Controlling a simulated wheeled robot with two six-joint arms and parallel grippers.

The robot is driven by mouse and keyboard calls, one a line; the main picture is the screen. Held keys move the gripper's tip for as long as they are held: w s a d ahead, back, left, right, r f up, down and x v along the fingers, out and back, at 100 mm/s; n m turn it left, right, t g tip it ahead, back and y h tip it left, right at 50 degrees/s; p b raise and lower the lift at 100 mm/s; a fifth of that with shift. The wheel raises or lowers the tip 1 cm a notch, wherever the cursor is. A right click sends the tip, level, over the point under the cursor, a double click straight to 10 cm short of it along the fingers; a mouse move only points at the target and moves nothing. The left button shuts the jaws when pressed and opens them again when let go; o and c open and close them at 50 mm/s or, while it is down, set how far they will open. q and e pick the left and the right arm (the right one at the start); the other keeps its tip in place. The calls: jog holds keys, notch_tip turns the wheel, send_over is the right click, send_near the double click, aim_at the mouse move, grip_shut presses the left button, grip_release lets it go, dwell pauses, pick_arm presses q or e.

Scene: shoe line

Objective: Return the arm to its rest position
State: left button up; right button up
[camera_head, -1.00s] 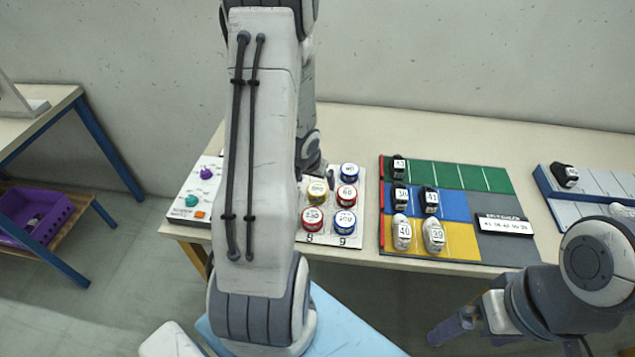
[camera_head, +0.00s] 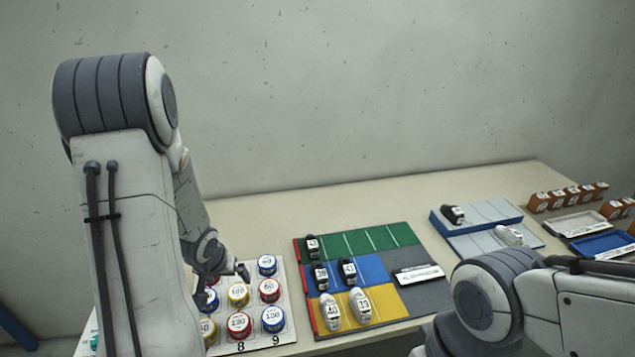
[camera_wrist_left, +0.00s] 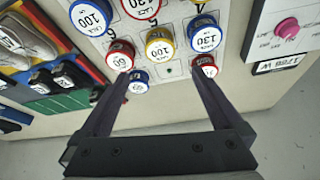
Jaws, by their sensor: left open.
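My left arm rises at the left of the head view. Its left gripper (camera_head: 228,272) is partly hidden by my own wrist, above the left part of a white board (camera_head: 285,305) of numbered round tins. In the left wrist view the left gripper (camera_wrist_left: 162,78) is open, with nothing between its fingers. Several red, blue and yellow tins lie beyond and below the fingertips, including a yellow tin (camera_wrist_left: 160,45). My right arm comes in at the lower right of the head view; its gripper is not in view.
A green, blue and yellow mat (camera_head: 372,240) holds several small shoes. A blue-edged rack (camera_head: 480,212) with shoes and orange boxes (camera_head: 568,196) stand at the right. A control panel with a pink knob (camera_wrist_left: 287,27) shows in the wrist view. The wall (camera_head: 330,90) is behind.

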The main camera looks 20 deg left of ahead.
aim_at(238, 291)
pick_arm(q)
jog(key=b+x, duration=0.5)
jog(key=x, duration=0.6)
jog(key=shift+s+d+f, duration=0.1)
jog(key=shift+f, duration=0.2)
jog(key=shift+f+b, duration=0.3)
jog(key=shift+f, duration=0.05)
jog(key=shift+r+p, duration=0.55)
jog(key=shift+r, duration=0.2)
jog(key=shift+f, duration=0.1)
jog(key=shift+f, duration=0.1)
